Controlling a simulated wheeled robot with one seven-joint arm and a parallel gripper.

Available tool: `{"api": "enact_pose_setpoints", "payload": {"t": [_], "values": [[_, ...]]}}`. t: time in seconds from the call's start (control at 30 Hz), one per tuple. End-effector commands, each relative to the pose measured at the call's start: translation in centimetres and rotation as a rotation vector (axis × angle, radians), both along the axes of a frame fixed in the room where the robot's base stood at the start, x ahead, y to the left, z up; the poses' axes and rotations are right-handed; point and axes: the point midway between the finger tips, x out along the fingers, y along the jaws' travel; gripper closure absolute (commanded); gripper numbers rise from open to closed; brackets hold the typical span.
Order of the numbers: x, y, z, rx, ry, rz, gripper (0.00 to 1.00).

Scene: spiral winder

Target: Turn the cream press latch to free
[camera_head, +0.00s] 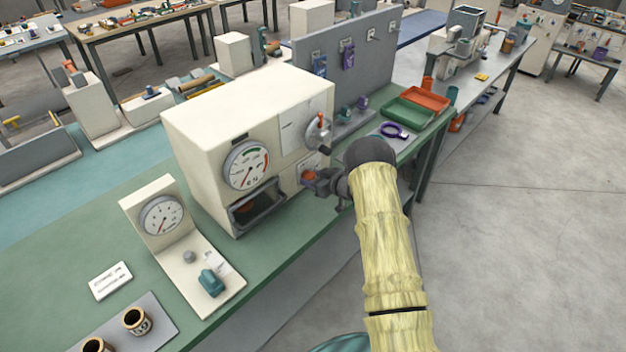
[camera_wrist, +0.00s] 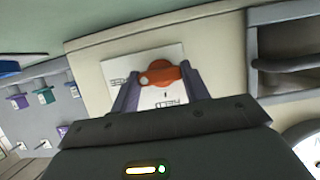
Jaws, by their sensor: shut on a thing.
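The cream press (camera_head: 210,115) is a boxy machine on the green bench, with a round gauge (camera_head: 246,165) on its front. Its orange latch (camera_wrist: 160,76) sits on a white label plate (camera_wrist: 150,97) on the cream face. One word on the plate looks like HELD; another at the left is hard to read. My gripper (camera_wrist: 160,84) has a finger on each side of the latch and is shut on it. In the head view, my gripper (camera_head: 322,184) is at the press's lower right front, partly hiding the latch (camera_head: 309,176).
A grey-and-red lever (camera_head: 318,130) sticks out above my gripper. A dark recessed opening (camera_head: 258,207) is under the gauge. A smaller gauge stand (camera_head: 165,222) is at the left. Green (camera_head: 402,119) and orange trays stand beyond. The floor at the right is clear.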

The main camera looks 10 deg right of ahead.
Motion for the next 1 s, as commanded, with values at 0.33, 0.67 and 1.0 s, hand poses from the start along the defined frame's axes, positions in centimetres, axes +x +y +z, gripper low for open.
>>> {"api": "enact_pose_setpoints", "payload": {"t": [0.33,0.67,1.0], "values": [[-0.03,-0.05,-0.10,0.017,0.015,-0.002,0.77],[-0.02,-0.04,-0.08,0.016,0.013,-0.001,0.33],[-0.34,-0.38,0.15,0.015,0.011,-0.002,0.33]]}}
